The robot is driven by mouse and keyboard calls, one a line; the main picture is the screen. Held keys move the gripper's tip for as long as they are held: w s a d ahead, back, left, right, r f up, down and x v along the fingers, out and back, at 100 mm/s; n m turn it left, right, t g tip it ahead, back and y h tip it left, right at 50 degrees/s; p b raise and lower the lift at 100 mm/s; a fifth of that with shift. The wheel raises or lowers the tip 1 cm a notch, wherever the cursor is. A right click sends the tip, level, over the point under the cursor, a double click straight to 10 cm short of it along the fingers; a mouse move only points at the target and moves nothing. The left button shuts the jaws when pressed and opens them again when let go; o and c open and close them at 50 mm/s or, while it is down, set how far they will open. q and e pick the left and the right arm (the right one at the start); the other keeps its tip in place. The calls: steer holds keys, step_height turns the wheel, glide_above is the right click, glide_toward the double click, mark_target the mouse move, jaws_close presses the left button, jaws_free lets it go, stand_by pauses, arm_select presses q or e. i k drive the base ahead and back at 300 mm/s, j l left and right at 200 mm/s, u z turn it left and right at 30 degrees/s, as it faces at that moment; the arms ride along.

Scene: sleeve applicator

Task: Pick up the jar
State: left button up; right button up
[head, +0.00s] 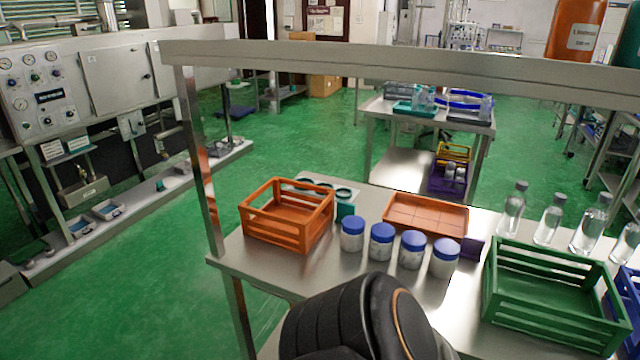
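Several jars with blue lids stand upright in a row on the steel table (345,262). The leftmost jar (352,236) is beside the orange crate. Another jar (381,244) follows to its right, then a third jar (411,252), and the rightmost jar (444,260) stands near the purple block. I cannot tell which jar the task means. A black rounded part of my own arm shows at the bottom centre, in front of the table. Neither gripper is in view.
An orange crate (276,228) sits left of the jars, an orange tray (425,203) behind them, and a green crate (500,290) to the right. Clear bottles (550,222) stand behind the green crate. A steel beam (400,70) crosses above the table.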

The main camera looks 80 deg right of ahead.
mark_target(412, 245)
steer(key=z, duration=1.5)
